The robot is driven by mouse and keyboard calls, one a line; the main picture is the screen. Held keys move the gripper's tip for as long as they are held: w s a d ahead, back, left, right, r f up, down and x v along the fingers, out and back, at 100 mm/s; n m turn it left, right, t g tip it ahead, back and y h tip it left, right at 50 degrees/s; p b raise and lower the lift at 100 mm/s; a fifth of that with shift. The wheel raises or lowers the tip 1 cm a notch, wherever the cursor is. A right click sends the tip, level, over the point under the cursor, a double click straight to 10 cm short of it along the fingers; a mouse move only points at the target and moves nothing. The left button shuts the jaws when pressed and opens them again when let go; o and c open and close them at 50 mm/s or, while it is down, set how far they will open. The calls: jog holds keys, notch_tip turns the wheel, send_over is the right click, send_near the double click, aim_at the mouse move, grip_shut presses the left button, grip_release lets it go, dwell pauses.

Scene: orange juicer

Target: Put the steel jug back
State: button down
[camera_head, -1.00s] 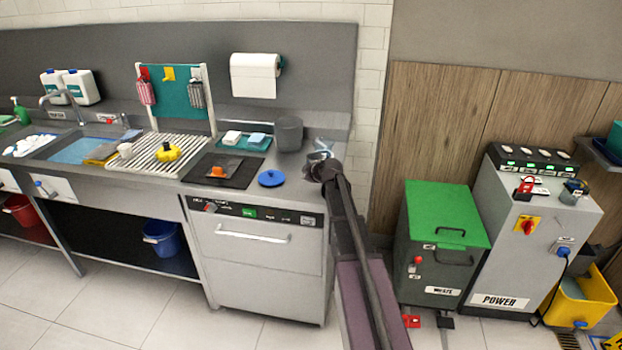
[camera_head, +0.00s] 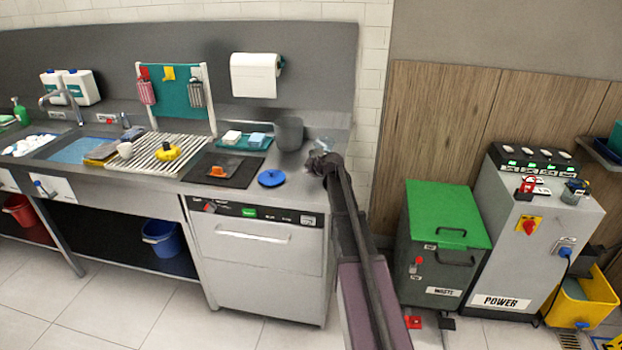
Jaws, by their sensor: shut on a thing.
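My gripper (camera_head: 319,157) is over the right end of the steel counter, seen from behind along my arm. It is shut on the steel jug (camera_head: 325,144), of which only a small shiny part shows just beyond the fingers. The rest of the jug is hidden by my gripper, and I cannot tell whether its base touches the counter. A dark grey cylindrical container (camera_head: 289,133) stands upright to the left of my gripper, near the back wall.
A blue round lid (camera_head: 271,178) and a dark mat (camera_head: 238,174) with an orange item lie left of my gripper. A teal tray (camera_head: 262,145) holds small blocks behind. A ribbed drainer (camera_head: 150,163) is further left. The green-lidded waste bin (camera_head: 445,205) stands right, below counter height.

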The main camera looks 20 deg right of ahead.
jog(key=shift+f+b, duration=1.15)
jog(key=shift+f, duration=0.25)
jog(key=shift+f, duration=0.1)
jog(key=c, duration=0.8)
grip_release()
jog(key=shift+s+r, duration=0.1)
jog(key=shift+r, duration=0.1)
jog(key=p+v, duration=0.7)
jog(key=v, duration=0.5)
jog(key=shift+f, duration=0.2)
jog(key=shift+a, duration=0.1)
jog(key=s+a+f+m+g+y, duration=0.1)
jog(key=s+a+f+m+g, duration=0.15)
jog(key=s+a, duration=0.45)
jog(key=s+a+f+m+g, duration=0.25)
jog(key=s+a, duration=0.25)
jog(key=a, duration=0.5)
jog(key=s+a+f+m+g+h, duration=0.1)
jog(key=s+a+m+g, duration=0.1)
jog(key=s, duration=0.6)
jog(key=s+a+f+m+g+h, duration=0.1)
jog(key=s+a+f+m+g, duration=0.1)
jog(key=s+a, duration=0.3)
jog(key=s+m+g, duration=0.1)
jog(key=s, duration=0.2)
jog(key=shift+g+h, duration=0.3)
jog(key=shift+g, duration=0.1)
